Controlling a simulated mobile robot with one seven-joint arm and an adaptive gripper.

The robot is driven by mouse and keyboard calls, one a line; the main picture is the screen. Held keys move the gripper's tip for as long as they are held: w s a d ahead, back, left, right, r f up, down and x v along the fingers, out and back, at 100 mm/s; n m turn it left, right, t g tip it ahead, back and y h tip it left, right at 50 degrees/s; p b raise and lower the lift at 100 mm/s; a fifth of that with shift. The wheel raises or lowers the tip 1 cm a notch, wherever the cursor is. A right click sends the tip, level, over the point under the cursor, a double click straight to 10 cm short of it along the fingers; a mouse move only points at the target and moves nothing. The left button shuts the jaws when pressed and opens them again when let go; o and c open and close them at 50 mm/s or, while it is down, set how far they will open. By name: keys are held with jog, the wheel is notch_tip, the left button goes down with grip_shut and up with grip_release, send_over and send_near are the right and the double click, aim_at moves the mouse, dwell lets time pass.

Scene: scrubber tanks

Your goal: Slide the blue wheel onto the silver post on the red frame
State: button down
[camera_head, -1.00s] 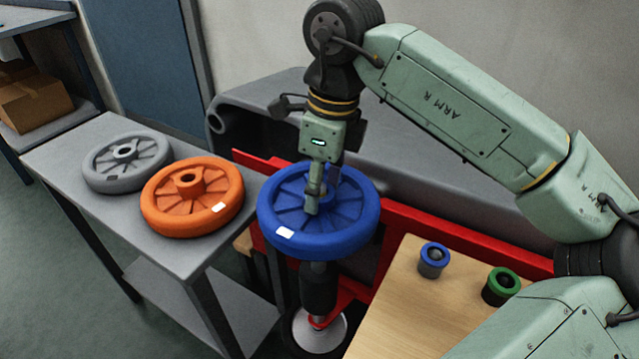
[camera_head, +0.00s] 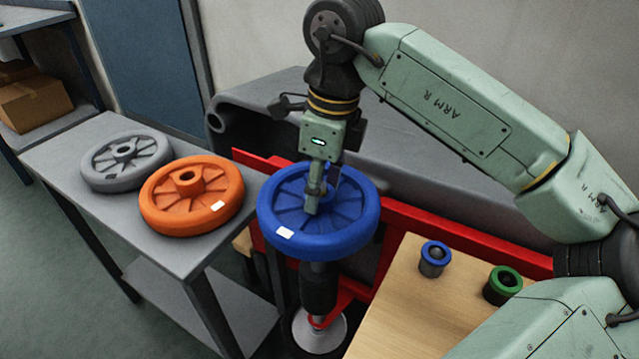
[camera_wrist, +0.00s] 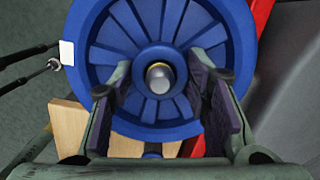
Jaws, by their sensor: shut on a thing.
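The blue wheel (camera_head: 349,237) is level over the red frame (camera_head: 465,243), above a dark cylinder that hangs below it. My gripper (camera_head: 313,207) is shut on its hub from above. In the wrist view, the wheel (camera_wrist: 98,55) faces the camera, and my gripper's (camera_wrist: 162,85) fingers sit on both sides of the hub. The round end of the silver post (camera_wrist: 158,76) shows inside the hub's bore, with a thin yellowish ring around it. The head view hides the post. I cannot tell how far down the post the wheel sits.
An orange wheel (camera_head: 160,215) and a grey wheel (camera_head: 100,178) lie on the grey table (camera_head: 75,145) at left. A blue-topped bushing (camera_head: 433,262) and a green one (camera_head: 501,287) stand on the wooden top (camera_head: 400,325) at right. A large grey tank (camera_head: 415,170) stands behind.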

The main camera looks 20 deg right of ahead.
dwell(0.4)
jog(key=c, duration=0.8)
grip_release()
jog(key=shift+r, duration=0.1)
jog(key=shift+r+p, duration=0.9)
jog(key=shift+r, duration=0.5)
jog(key=shift+r, duration=0.1)
jog(key=shift+r+p, duration=2.4)
jog(key=shift+r, duration=1.05)
jog(key=shift+f, duration=0.1)
